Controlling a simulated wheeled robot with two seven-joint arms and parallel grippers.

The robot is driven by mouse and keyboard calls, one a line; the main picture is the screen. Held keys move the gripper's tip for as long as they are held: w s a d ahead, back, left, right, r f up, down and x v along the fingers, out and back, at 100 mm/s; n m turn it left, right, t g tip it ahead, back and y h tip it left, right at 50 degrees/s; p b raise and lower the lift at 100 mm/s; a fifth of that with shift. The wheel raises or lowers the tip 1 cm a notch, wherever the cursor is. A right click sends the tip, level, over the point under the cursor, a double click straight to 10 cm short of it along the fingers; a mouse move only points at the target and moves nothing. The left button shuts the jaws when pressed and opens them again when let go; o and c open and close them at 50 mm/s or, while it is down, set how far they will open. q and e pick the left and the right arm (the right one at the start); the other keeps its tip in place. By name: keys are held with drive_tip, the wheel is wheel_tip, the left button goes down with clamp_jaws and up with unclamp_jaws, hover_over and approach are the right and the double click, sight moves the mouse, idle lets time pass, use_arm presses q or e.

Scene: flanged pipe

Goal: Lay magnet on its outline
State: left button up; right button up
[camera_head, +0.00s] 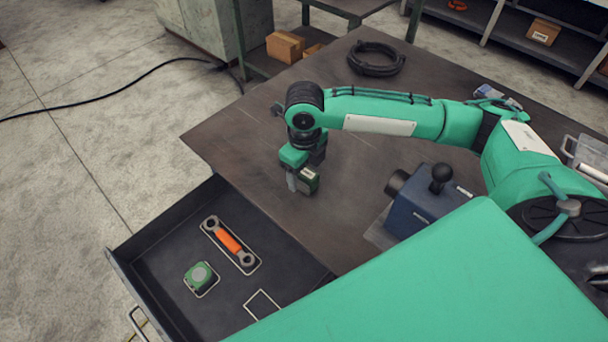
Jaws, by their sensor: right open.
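My right gripper (297,183) points down over the table, left of its middle, with its jaws open. A small dark green block with a pale label (309,179), which looks like the magnet, is right at its fingers; I cannot tell whether they touch it or whether it rests on the table. An empty white outline (262,304) is drawn on the floor of the open drawer (165,290), at the lower right of its visible part. My left gripper is not in view.
In the drawer, an orange-handled wrench (229,241) and a green tape measure (200,274) lie in their outlines. On the table (240,130) are a blue device with a black knob (425,205) and a coiled black hose (376,58). My green body hides the lower right.

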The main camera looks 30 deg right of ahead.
sight(304, 171)
drive_tip(key=shift+f, duration=0.4)
drive_tip(key=shift+c, duration=0.5)
drive_tip(key=c, duration=1.2)
drive_tip(key=shift+c, duration=0.2)
drive_tip(key=shift+r, duration=0.15)
wheel_tip(304, 171, up, 20)
